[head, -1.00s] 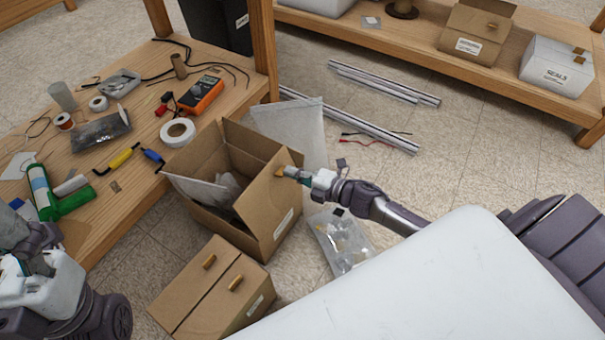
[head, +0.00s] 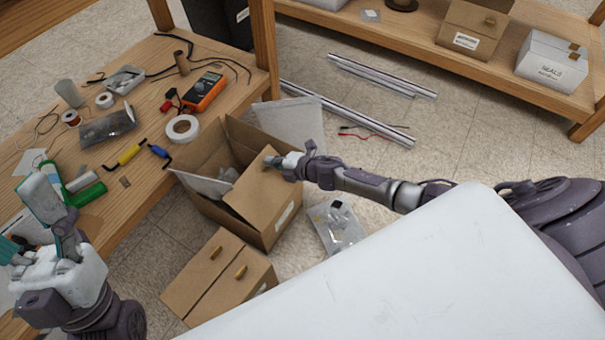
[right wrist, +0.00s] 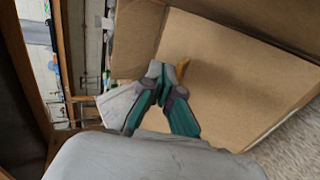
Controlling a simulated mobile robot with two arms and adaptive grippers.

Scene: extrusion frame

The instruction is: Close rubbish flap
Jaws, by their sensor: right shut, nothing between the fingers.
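The rubbish box (head: 222,212) is an open cardboard carton on the floor beside the workbench, with crumpled pale waste inside. Its right-hand flap (head: 258,190) leans inward over part of the opening. My right gripper (head: 272,162) is shut and empty, with its fingertips at the upper edge of this flap. In the right wrist view the closed fingertips (right wrist: 156,72) are beside a small tan knob (right wrist: 182,68) on the cardboard; I cannot tell if they touch it. The other flaps stand up or outward. My left gripper (head: 40,225) is open and empty at the lower left.
A closed carton with two tan knobs (head: 215,275) stands in front of the box. A bag of parts (head: 337,226) lies to its right. The workbench (head: 140,190) holds tape, tools and a multimeter (head: 204,91). Metal extrusions (head: 360,118) lie on the floor behind.

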